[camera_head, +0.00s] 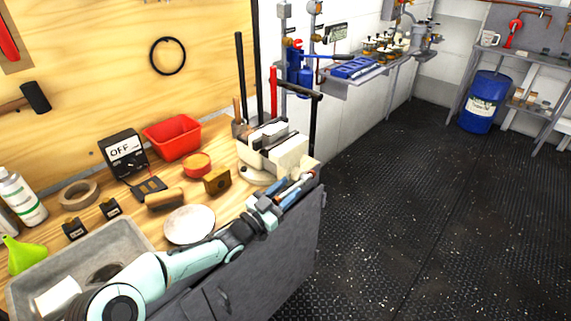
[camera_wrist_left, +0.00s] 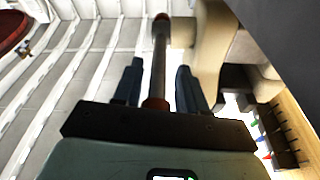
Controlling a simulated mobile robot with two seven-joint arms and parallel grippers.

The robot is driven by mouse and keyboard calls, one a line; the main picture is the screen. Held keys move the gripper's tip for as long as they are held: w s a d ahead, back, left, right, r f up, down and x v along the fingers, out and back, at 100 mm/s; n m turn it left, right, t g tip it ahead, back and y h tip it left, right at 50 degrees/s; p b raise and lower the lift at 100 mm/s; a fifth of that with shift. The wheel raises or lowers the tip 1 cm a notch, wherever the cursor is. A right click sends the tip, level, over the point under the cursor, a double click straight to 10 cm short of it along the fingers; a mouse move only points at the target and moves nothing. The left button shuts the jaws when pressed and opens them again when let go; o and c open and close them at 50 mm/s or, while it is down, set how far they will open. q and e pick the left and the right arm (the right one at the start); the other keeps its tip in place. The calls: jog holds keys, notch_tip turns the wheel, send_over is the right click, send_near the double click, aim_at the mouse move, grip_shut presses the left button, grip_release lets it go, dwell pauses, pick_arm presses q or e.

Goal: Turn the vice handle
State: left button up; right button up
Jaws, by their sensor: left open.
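The cream vice (camera_head: 288,155) is mounted at the right front corner of the wooden bench. Its pale body also shows at the upper right of the left wrist view (camera_wrist_left: 215,42). The vice handle (camera_wrist_left: 159,58) is a dark metal bar with a rounded end knob. My left gripper (camera_head: 292,190) is at the vice's front side, with its two blue fingers apart. In the left wrist view the bar lies between the fingers, with a gap visible on each side. In the head view the fingers largely cover the handle. My right gripper is in neither view.
A white disc (camera_head: 189,225), a brass-coloured block (camera_head: 217,180) and a red bin (camera_head: 172,137) are on the bench left of the vice. A grey sink tray (camera_head: 130,236) is at lower left. The dark deck floor (camera_head: 430,220) to the right is clear.

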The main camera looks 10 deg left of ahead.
pick_arm(q)
notch_tip(320, 180, up, 19)
jog(key=p, duration=0.3)
jog(key=shift+p, duration=0.4)
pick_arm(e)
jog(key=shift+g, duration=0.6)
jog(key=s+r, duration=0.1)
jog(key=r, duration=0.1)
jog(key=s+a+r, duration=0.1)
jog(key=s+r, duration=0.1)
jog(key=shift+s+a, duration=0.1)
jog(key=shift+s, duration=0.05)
pick_arm(q)
jog(key=shift+c, duration=0.3)
